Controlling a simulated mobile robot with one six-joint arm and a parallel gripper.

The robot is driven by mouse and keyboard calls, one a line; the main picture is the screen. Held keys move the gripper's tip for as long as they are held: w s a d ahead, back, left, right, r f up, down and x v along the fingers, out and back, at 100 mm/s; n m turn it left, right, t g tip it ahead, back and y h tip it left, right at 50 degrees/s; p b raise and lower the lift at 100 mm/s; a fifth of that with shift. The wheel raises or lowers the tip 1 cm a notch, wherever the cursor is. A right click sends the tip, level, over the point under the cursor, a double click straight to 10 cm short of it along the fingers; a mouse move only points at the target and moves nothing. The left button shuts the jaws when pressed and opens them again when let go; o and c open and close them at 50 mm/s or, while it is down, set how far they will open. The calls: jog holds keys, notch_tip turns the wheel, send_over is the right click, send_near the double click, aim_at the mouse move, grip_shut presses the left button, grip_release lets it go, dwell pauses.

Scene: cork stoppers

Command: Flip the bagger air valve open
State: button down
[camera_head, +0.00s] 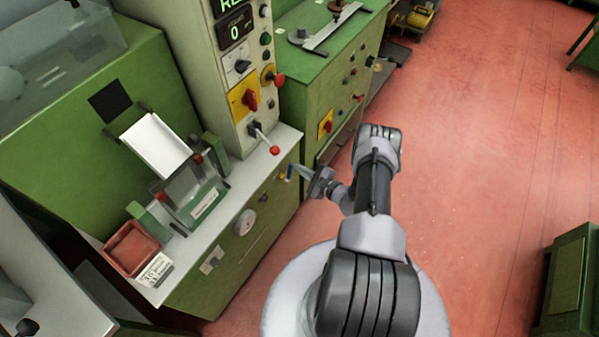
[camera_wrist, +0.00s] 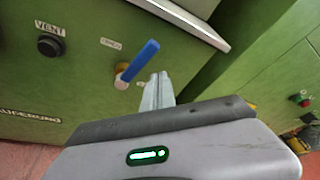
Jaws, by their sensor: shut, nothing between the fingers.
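The air valve is a blue lever (camera_wrist: 142,60) on a small brass fitting (camera_wrist: 121,69) on the front of the green cabinet. In the wrist view the lever slants up and to the right from the fitting. A small label (camera_wrist: 110,43) sits above it; I cannot read it. In the head view the blue lever (camera_head: 289,174) shows small beside my fingertips. My gripper (camera_head: 303,169) is shut and empty. Its fingertips (camera_wrist: 159,77) are close to the right of the lever in the wrist view; I cannot tell whether they touch it.
A black knob marked VENT (camera_wrist: 48,46) is left of the valve. The pale worktop edge (camera_wrist: 190,22) juts out above it. A red-ball lever (camera_head: 266,142) hangs above in the head view, and a round gauge (camera_head: 244,222) is farther left. Red floor (camera_head: 450,150) is open to the right.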

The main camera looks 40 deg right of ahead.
jog(key=s+d+p, duration=0.2)
jog(key=s, duration=0.7)
jog(key=shift+d+p, duration=0.25)
jog(key=shift+p, duration=0.1)
